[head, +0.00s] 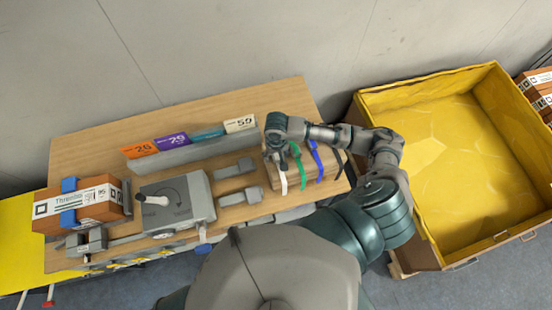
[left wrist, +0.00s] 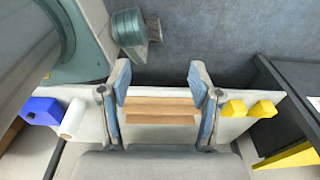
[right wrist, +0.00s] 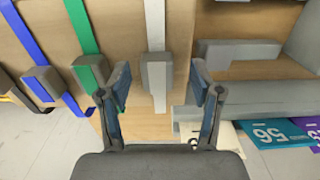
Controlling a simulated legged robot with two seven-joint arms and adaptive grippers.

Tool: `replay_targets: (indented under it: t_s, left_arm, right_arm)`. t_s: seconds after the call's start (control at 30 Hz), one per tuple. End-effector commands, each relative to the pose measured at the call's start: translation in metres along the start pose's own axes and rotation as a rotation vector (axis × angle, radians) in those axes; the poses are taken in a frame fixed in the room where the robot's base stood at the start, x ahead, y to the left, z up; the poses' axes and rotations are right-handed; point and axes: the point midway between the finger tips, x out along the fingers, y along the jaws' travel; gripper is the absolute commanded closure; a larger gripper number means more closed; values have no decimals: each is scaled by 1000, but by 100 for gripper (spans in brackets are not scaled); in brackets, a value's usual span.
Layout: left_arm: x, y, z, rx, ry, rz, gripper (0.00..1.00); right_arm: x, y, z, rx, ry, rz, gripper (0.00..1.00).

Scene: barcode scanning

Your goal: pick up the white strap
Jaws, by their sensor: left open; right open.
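The white strap (head: 283,181) hangs over the wooden stand at the right end of the table, left of the green strap (head: 300,170). In the right wrist view the white strap (right wrist: 155,28) runs down to a grey block (right wrist: 157,74). My right gripper (right wrist: 160,82) is open, with one finger on each side of the strap and block in that view; contact cannot be told. In the head view my right gripper (head: 278,152) is over the strap's upper end. My left gripper (left wrist: 160,75) is open and empty, and is not visible in the head view.
A blue strap (head: 316,160) and a black strap (head: 337,162) hang farther right. Grey holders (head: 240,197), a grey machine (head: 178,204), a box with a blue strap (head: 90,206) and number cards (head: 172,141) occupy the table. A yellow bin (head: 440,120) stands right.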

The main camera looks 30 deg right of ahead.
Motion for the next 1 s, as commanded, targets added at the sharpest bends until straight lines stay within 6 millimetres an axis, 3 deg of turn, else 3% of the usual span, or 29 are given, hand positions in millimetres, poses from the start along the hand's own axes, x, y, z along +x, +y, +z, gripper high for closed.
replay_targets:
  t_s: [0.17, 0.37, 0.63, 1.0]
  left_arm:
    - [-3, 2, 18, 0, -26, 3, 36]
    - [-3, 2, 18, -1, -27, 3, 36]
    - [-2, 2, 10, -1, -16, 2, 36]
    - [-1, 2, 10, 0, -15, 3, 36]
  right_arm:
    - [16, 0, -1, 2, 1, 0, 35]
    - [16, 0, -1, 1, 2, 0, 35]
    - [16, -1, -1, 1, 2, 1, 100]
    - [7, 0, -2, 2, 4, 0, 100]
